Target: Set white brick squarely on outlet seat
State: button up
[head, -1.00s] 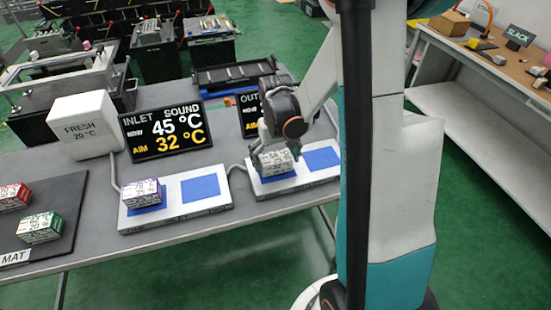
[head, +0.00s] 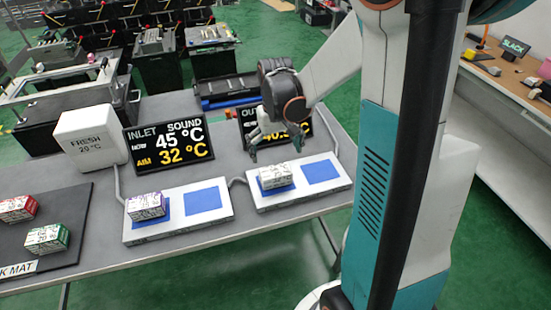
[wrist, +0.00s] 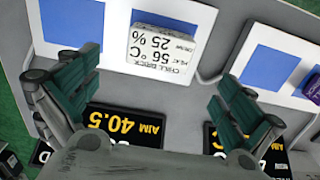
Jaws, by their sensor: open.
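The white brick (head: 275,176) rests on the left blue seat (head: 284,189) of the outlet plate (head: 308,194). Blue shows along its front edge in the head view. In the wrist view the brick (wrist: 162,51) has readable black print, 56 °C and 25 %, and blue shows past its upper edge. It looks slightly turned against the seat; I cannot tell how exactly. My gripper (head: 276,154) is open and empty, behind and above the brick, apart from it. Its two dark green fingers stand wide apart in the wrist view.
The outlet display (head: 290,130) stands close behind my gripper and is partly hidden. The right outlet seat (head: 321,171) is bare. The inlet plate (head: 177,222) holds a purple-marked brick (head: 146,206). The inlet display (head: 168,147) and white FRESH box (head: 91,138) stand left.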

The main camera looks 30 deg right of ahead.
notch_tip(320, 180, up, 3)
jog(key=shift+f, duration=0.1)
